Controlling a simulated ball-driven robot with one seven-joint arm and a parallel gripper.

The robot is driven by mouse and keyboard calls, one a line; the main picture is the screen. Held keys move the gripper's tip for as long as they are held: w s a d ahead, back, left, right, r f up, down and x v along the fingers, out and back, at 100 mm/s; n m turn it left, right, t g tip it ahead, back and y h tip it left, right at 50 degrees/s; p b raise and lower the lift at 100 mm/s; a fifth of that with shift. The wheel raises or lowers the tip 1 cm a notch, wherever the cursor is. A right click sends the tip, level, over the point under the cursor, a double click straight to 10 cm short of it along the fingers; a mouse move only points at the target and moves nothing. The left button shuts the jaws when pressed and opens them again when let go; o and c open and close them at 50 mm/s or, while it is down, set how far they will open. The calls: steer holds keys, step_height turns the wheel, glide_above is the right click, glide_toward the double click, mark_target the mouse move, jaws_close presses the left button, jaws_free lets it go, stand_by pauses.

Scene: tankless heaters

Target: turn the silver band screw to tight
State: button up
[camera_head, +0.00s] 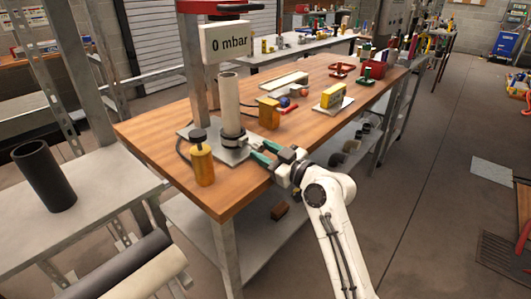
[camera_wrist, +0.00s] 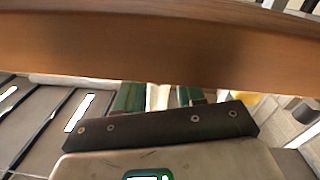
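A pale upright pipe (camera_head: 230,100) stands on a grey plate (camera_head: 208,149) on the wooden bench. A dark and silver band (camera_head: 233,136) circles the pipe's foot. I cannot make out the band's screw; it is too small or hidden beside my gripper. My gripper (camera_head: 260,152), with green fingers, is just right of the band, low over the bench's front edge. The fingers are apart with nothing seen between them. They show in the wrist view (camera_wrist: 160,96) below the wooden bench edge (camera_wrist: 160,45), where the band is not visible.
A display reading "0 mbar" (camera_head: 227,43) hangs above the pipe. A yellow box (camera_head: 333,96) is further right. The floor at right is mostly clear.

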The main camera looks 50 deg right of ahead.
steer(key=c, duration=0.6)
steer(key=shift+c, duration=0.2)
steer(key=m+p, duration=0.2)
steer(key=m, duration=0.2)
steer(key=shift+a+r+m+p, duration=0.1)
steer(key=shift+r+m+p, duration=0.05)
steer(key=shift+m+p, duration=0.2)
steer(key=m+p, duration=0.3)
steer(key=m, duration=0.2)
steer(key=shift+p, duration=0.35)
steer(key=m+p, duration=0.2)
steer(key=m, duration=0.1)
steer(key=m+y+p, duration=0.1)
steer(key=m+p, duration=0.1)
steer(key=m, duration=0.1)
steer(key=shift+r+g, duration=0.1)
steer(key=shift+g, duration=0.2)
steer(key=m+p, duration=0.3)
steer(key=m, duration=0.1)
steer(key=shift+m+p, duration=0.55)
steer(key=shift+m, duration=0.3)
steer(key=shift+f, duration=0.2)
